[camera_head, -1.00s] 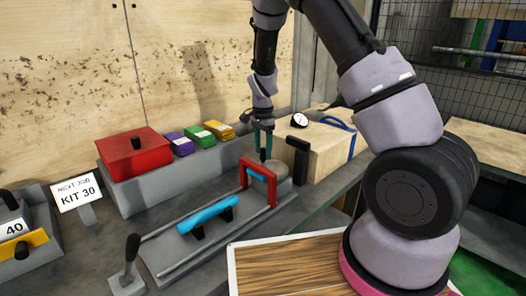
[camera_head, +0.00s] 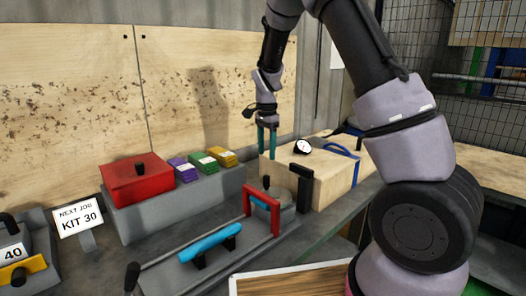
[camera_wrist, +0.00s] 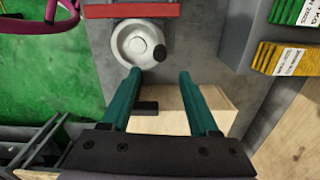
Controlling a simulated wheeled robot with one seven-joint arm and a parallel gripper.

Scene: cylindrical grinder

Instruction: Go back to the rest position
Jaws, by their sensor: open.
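My gripper (camera_head: 267,142) is open and empty, with its two teal fingers pointing down above the grey bench fixture. In the wrist view my gripper (camera_wrist: 160,78) shows its fingers spread apart with nothing between them. A round grey metal part (camera_wrist: 135,43) with a black knob lies beyond the fingertips. In the head view this round part (camera_head: 280,194) sits beside the red frame (camera_head: 262,208), below my gripper and apart from it.
A wooden box (camera_head: 330,185) with a dial stands right of the gripper. A red box (camera_head: 135,180) and purple, green and yellow packs (camera_head: 205,163) sit on a grey block at left. A blue bar (camera_head: 210,243) lies on the fixture. Wire mesh (camera_head: 450,60) stands behind at right.

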